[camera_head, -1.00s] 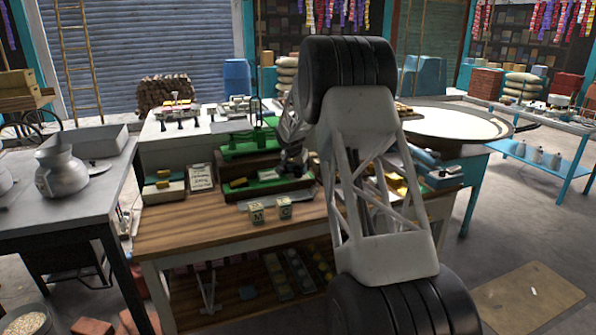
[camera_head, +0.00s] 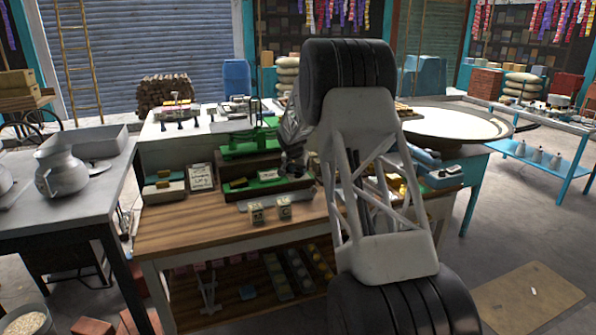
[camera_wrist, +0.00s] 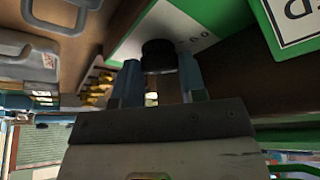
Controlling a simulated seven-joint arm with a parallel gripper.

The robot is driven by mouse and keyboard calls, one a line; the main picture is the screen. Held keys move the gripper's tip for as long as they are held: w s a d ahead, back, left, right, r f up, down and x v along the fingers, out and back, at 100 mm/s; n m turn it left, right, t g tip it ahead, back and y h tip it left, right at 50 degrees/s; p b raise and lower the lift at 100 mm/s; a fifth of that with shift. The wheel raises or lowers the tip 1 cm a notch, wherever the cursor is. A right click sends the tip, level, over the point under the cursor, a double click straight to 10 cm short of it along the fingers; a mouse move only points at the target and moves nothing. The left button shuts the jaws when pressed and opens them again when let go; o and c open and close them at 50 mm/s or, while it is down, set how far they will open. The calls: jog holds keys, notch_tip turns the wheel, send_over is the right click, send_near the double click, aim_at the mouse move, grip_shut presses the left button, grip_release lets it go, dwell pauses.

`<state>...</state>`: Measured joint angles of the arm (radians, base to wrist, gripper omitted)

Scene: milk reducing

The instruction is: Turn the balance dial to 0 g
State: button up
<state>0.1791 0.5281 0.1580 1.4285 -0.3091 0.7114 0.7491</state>
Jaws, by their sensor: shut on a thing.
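The balance dial (camera_wrist: 159,54) is a dark round knob on a pale panel with small dark marks (camera_wrist: 192,38) and a green border. It shows in the wrist view. My gripper (camera_wrist: 160,72) has one finger on each side of the knob and is shut on it. The pointer and the exact reading cannot be made out. In the head view, the green balance (camera_head: 252,143) stands at the back of the wooden bench, and my gripper (camera_head: 293,167) reaches down at its right side. My arm hides part of the bench there.
A metal jug (camera_head: 62,172) is on the left table. The bench's front left is clear.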

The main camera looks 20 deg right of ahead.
jog(key=shift+n+t+y, duration=0.4)
jog(key=shift+n, duration=0.9)
jog(key=o, duration=0.6)
jog(key=shift+o, duration=0.2)
jog(key=shift+r, duration=0.1)
jog(key=v, duration=0.7)
jog(key=shift+s+r, duration=0.15)
jog(key=shift+r, duration=0.15)
